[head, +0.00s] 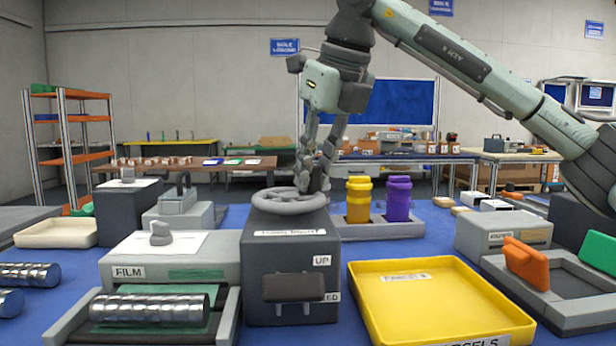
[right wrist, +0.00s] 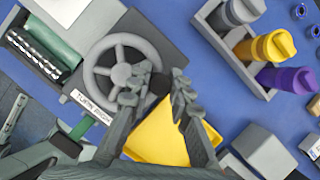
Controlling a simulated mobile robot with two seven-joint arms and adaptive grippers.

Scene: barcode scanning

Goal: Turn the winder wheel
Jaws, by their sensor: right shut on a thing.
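The winder wheel (head: 289,201) is a grey spoked wheel lying flat on top of a dark grey box (head: 290,265). The wheel also shows in the right wrist view (right wrist: 121,74), with its hub and spokes in sight. My right gripper (head: 316,180) comes down from above at the wheel's right side. In the right wrist view its fingers (right wrist: 157,88) stand either side of a dark round knob (right wrist: 160,83) at the wheel's edge, and it is shut on this knob. The fingers partly hide the knob. My left gripper is not in view.
A yellow tray (head: 438,296) lies to the right of the box. A holder (head: 382,231) with yellow and purple canisters stands behind it. A film unit (head: 170,262) with a metal roller (head: 148,308) stands close on the left. An orange piece (head: 526,262) sits at the right.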

